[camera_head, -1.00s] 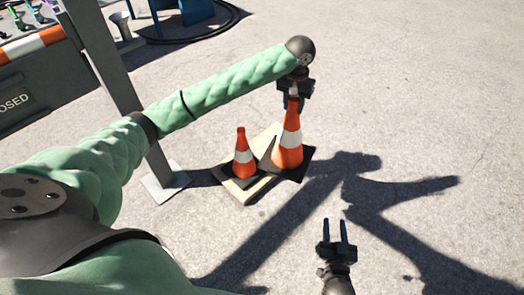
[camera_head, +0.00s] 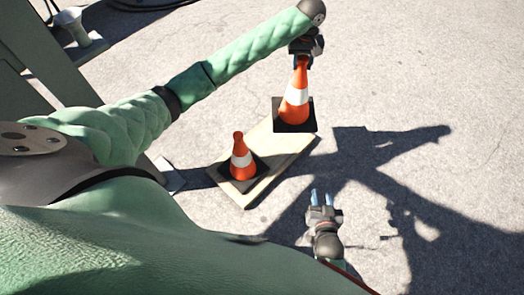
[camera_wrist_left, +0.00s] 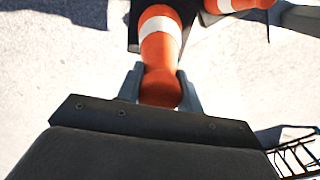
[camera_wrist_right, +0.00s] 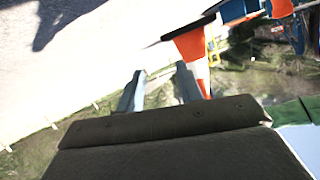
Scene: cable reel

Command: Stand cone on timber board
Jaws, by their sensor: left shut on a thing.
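A larger orange cone with a white band (camera_head: 294,97) hangs upright from my left gripper (camera_head: 302,60), which is shut on its tip. Its black square base appears raised over the far right end of the timber board (camera_head: 287,153); the exact gap is hard to judge. The held cone fills the space between the fingers in the left wrist view (camera_wrist_left: 160,55). A smaller orange cone (camera_head: 241,160) stands on the board's near left end. My right gripper (camera_head: 322,197) is open and empty, near the board's front right. An orange cone shows beyond its fingers in the right wrist view (camera_wrist_right: 186,45).
A grey post with a foot plate (camera_head: 168,176) stands left of the board, partly behind my left arm. A grey funnel-shaped thing (camera_head: 72,27) is at the upper left. The paved ground to the right is clear apart from shadows.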

